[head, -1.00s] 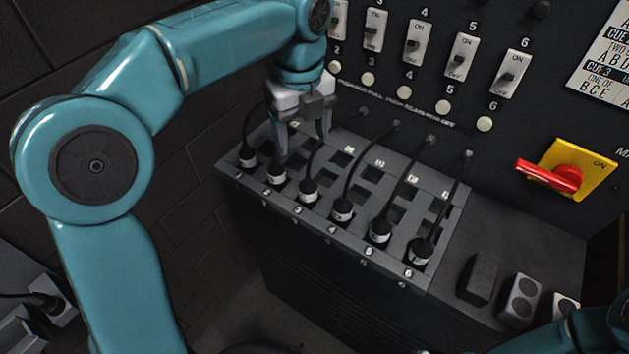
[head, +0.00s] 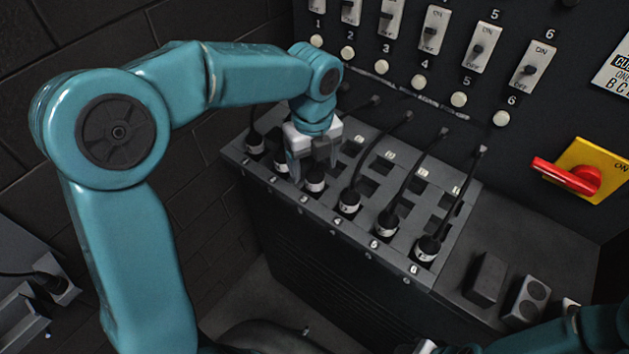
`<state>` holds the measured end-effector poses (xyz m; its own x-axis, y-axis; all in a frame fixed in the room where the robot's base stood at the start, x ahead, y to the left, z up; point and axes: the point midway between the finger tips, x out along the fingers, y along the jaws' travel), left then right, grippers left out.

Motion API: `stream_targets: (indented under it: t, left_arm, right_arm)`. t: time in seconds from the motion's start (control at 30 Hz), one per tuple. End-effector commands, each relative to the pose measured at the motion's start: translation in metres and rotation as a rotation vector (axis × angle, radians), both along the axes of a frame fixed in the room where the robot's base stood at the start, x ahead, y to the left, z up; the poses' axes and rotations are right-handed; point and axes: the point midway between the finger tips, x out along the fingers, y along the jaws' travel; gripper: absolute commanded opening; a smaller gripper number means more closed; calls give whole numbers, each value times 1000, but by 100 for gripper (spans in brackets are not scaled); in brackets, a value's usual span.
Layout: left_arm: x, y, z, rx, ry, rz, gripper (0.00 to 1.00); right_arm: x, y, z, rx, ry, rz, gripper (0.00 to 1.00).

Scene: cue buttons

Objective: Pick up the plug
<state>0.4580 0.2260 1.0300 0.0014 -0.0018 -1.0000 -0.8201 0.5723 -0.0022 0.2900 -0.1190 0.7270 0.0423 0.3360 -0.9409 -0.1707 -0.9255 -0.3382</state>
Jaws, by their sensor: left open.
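A row of black plugs with white-banded collars and black cables stands in the slotted grey panel. The third plug (head: 315,184) is directly below and between the fingers of my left gripper (head: 311,171). This gripper is open and points down; whether its fingers touch the plug I cannot tell. The second plug (head: 282,163) is just left of the fingers, partly hidden. The first plug (head: 255,147), fourth plug (head: 350,205), fifth plug (head: 385,226) and sixth plug (head: 427,250) stand clear. Only a small part of my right gripper (head: 426,346) shows at the bottom edge.
Behind the slotted panel (head: 456,205) rises a dark wall with numbered switches (head: 479,45) and round white buttons (head: 459,99). A red rotary handle (head: 569,177) on a yellow plate is at the right. Dark blocks (head: 487,279) stand at the right of the panel. Cables arch behind the plugs.

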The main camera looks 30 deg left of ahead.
Motion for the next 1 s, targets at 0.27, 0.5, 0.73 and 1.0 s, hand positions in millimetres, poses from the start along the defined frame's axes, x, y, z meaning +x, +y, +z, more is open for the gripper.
stream_targets:
  t: [0.27, 0.5, 0.73, 1.0]
  left_arm:
    - [1, -2, -39, 0, 4, 0, 72]
    - [1, -2, -41, 1, 1, 0, 72]
    - [1, -2, -41, 1, 1, -1, 9]
    - [2, -2, -39, 0, 0, 0, 9]
  right_arm:
    - [0, 0, 4, 0, 0, 0, 43]
    - [0, 0, 4, 0, 0, 0, 43]
    - [0, 0, 4, 0, 0, 0, 43]
    - [0, 0, 4, 0, 0, 0, 43]
